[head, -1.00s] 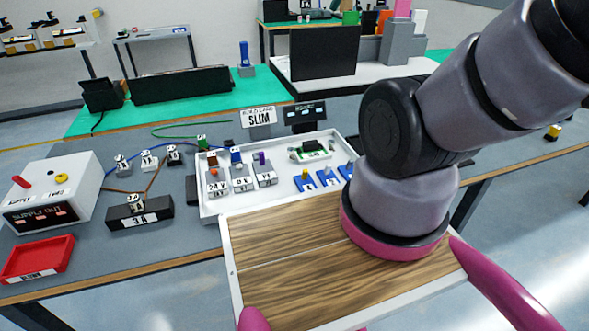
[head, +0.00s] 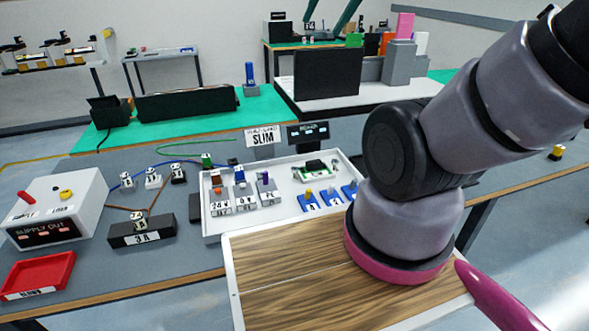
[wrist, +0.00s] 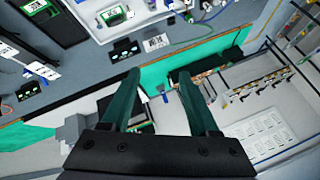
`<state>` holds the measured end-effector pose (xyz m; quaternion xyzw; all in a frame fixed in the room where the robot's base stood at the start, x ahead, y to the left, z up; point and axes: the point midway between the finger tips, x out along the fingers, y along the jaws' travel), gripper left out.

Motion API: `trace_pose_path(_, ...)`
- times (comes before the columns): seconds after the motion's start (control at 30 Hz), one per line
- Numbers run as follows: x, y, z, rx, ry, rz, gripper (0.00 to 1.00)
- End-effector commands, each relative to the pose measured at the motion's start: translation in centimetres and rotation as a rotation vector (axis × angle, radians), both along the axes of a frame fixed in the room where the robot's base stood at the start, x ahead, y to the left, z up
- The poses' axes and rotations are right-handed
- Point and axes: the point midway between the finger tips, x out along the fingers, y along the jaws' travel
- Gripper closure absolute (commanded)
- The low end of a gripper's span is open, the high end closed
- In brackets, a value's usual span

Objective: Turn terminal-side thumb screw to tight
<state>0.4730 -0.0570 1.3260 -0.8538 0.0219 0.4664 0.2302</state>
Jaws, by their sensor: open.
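My gripper (wrist: 157,74) shows in the wrist view as two dark green fingers, spread apart with nothing between them. It is high and away from the bench parts; the head view shows my arm but I cannot make out the gripper there. A white tray (head: 212,228) holds three grey terminal blocks (head: 244,199) with orange, blue and purple tops. Right of them are blue pieces (head: 309,204) with small upright knobs (head: 309,192), the rightmost partly hidden by my arm. I cannot tell which part is the terminal-side thumb screw, or how tight it is.
A white supply box (head: 85,190), red tray (head: 35,272) and black 3 A block (head: 142,232) stand left of the tray. A SLIM sign (head: 263,137) and small display (head: 307,133) stand behind it. Blue, brown and green wires cross the bench.

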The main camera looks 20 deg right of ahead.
Motion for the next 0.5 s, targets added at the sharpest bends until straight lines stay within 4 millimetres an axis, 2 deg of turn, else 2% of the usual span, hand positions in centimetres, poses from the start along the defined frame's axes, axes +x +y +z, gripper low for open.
trace_pose_path(0.17, 3.6, 0.4, -1.8, 0.111, 0.112, -0.074, 0.39)
trace_pose_path(0.27, 6.4, 0.8, -3.7, 0.186, 0.202, -0.152, 0.39)
trace_pose_path(0.37, 9.2, 1.1, -6.1, 0.247, 0.291, -0.241, 0.39)
trace_pose_path(0.5, 12.7, 1.5, -10.2, 0.301, 0.406, -0.381, 0.39)
